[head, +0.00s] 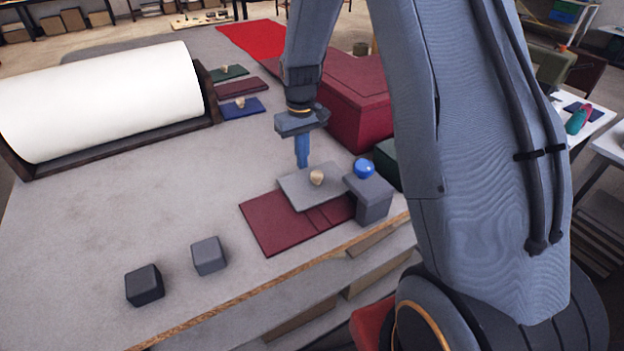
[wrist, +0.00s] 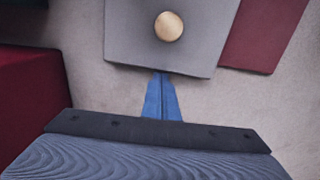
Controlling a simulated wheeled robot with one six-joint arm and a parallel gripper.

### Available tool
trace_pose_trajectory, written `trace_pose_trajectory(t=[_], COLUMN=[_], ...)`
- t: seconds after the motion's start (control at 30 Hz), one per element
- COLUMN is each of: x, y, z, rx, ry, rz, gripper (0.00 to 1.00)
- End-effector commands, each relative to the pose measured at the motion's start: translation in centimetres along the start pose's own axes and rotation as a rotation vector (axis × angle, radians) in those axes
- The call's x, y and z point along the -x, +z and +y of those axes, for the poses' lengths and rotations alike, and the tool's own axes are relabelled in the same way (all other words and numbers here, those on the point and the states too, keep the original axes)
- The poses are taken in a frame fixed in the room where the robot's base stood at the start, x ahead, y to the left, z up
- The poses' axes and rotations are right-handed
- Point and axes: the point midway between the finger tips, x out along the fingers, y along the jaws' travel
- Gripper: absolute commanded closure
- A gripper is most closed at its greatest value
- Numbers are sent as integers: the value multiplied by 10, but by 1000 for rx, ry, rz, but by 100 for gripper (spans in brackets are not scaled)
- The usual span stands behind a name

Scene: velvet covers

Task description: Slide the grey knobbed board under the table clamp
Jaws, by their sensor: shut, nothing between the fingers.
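The grey board (head: 297,188) lies flat over part of a dark red cover (head: 275,225), with a pale wooden knob (head: 317,177) on top. The table clamp (head: 372,197), a grey block with a blue ball knob (head: 364,168), stands at the table's front edge. The board's right end reaches the clamp; how far it goes under is hard to tell. My gripper (head: 303,166) is shut and empty, pointing down at the board's far edge. In the wrist view its blue fingertips (wrist: 161,74) meet the edge of the grey board (wrist: 130,35); contact is unclear.
Two dark grey blocks (head: 145,285) (head: 209,256) stand at the front left. A large white roll (head: 105,100) lies in a cradle at the left. Smaller knobbed boards (head: 240,108) lie behind. A dark red box (head: 350,100) stands behind my gripper. The table's middle left is clear.

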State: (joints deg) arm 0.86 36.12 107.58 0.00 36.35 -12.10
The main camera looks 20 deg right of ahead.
Motion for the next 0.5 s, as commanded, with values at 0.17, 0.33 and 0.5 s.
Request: trace_pose_trajectory(t=[0.17,0.33,0.5], x=[0,1,0], y=[3,10,12], z=[0,0,0], rx=[0,0,0], ry=[0,0,0], rz=[1,0,0], gripper=[100,100,100])
